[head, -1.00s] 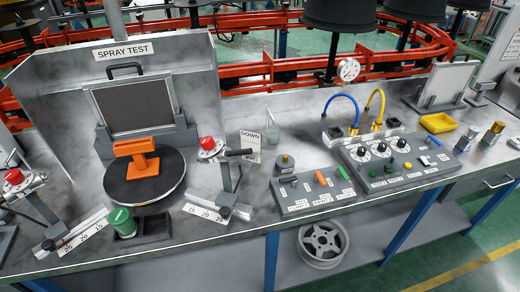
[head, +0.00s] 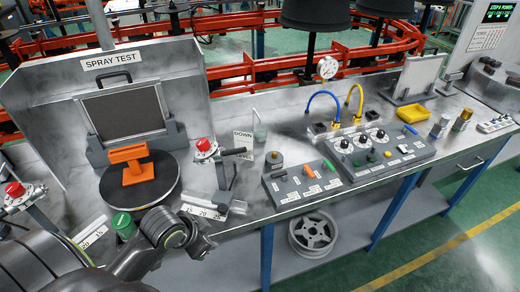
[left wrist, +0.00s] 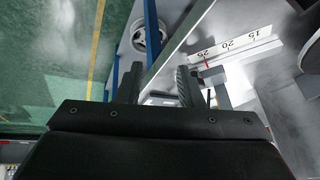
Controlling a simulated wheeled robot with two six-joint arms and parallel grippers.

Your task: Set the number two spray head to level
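Two spray heads with red knobs stand on posts beside the turntable (head: 165,195). One spray head (head: 205,149) is right of it, with a black handle (head: 234,152) pointing right; the other (head: 17,194) is at the far left. I see no number on either, and cannot tell its exact tilt. My left gripper (head: 203,244) is at the bench's front edge, below the right post's scale (head: 204,212). In the left wrist view my left gripper (left wrist: 158,88) is open and empty, with the scale (left wrist: 235,45) and post base (left wrist: 218,82) beyond its right finger. My right gripper is out of view.
The orange stand (head: 131,170) is on the turntable. A green-lidded can (head: 123,224) is close to my left arm. Control panels (head: 302,184) occupy the bench to the right. A wheel rim (head: 312,234) lies on the shelf below.

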